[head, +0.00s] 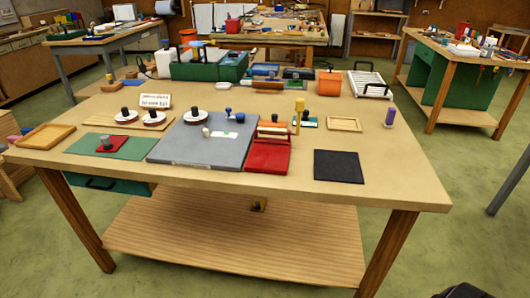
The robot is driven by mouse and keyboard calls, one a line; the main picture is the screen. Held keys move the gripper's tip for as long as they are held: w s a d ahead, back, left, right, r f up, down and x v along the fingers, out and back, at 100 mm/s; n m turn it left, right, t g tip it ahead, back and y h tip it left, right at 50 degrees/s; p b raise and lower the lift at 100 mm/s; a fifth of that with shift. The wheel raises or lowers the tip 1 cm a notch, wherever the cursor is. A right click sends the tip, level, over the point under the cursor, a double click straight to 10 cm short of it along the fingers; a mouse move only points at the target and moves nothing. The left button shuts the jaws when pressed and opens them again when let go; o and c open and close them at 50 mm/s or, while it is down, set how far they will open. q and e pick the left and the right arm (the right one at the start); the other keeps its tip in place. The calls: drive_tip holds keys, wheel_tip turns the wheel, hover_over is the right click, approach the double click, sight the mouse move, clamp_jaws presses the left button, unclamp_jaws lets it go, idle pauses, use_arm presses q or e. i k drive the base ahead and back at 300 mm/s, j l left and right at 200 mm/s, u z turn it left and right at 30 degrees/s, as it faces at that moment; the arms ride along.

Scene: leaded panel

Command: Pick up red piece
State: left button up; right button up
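Neither of my grippers can be made out in the head view. Only a dark rounded shape shows at the bottom right edge, too cut off to identify.
A wooden tray (45,136) lies left of the green mat. The table's front right is clear.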

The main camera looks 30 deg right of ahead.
sight(112, 144)
drive_tip(key=i+j+z, duration=0.1)
drive_tip(key=z, duration=0.3)
drive_tip(key=i+j+z, duration=0.1)
drive_tip(key=j+z, duration=0.4)
drive_tip(key=z, duration=0.3)
drive_tip(key=i+j+z, duration=0.1)
drive_tip(key=j+z, duration=0.25)
